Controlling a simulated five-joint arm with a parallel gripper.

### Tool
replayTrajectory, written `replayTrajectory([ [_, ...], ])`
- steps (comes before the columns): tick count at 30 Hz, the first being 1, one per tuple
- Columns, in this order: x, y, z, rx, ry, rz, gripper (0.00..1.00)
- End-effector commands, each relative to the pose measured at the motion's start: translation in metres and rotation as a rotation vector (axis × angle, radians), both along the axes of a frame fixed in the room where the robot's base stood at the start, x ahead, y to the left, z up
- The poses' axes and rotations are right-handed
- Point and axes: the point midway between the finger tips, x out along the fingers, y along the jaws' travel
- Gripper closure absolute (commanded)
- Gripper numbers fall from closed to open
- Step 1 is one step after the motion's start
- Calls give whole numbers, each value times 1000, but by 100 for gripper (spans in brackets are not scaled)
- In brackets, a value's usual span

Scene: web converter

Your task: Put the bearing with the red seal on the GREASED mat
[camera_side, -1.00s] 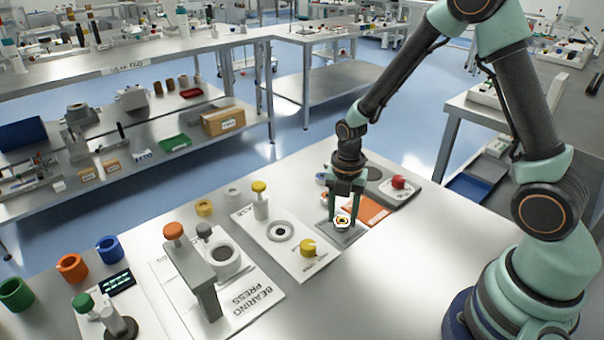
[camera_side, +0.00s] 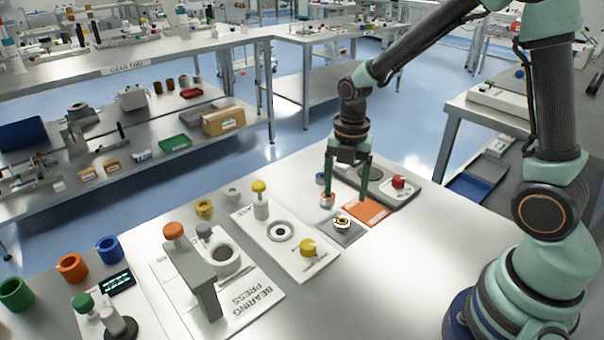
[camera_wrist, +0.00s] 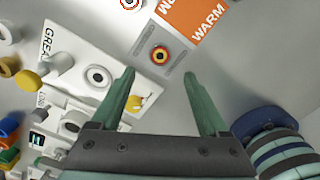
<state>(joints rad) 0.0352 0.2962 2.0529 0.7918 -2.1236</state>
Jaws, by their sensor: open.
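In the wrist view this bearing (camera_wrist: 160,55) sits about the middle of the grey mat (camera_wrist: 172,79); the mat's small lettering is not readable. My gripper (camera_side: 345,196) is open and empty, raised above and behind the mat. In the wrist view its fingertips (camera_wrist: 158,75) are wide apart, with the bearing beyond them. A second bearing (camera_side: 327,201) lies beside the left finger in the side view; it shows partly at the wrist view's top edge (camera_wrist: 130,3).
An orange mat (camera_side: 367,211), marked WARM in the wrist view, adjoins the grey mat and is empty. A white grease plate (camera_side: 283,262) with a yellow knob and the bearing press (camera_side: 195,275) stand to the left. The table's front right is clear.

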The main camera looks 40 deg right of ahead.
Motion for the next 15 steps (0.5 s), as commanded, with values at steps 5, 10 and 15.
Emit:
replayTrajectory([
  [5, 1, 0, 29, 0, -4, 0, 22],
  [10, 0, 0, 42, 0, -4, -7, 22],
  [15, -5, 1, 61, 2, -46, -173, 22],
])
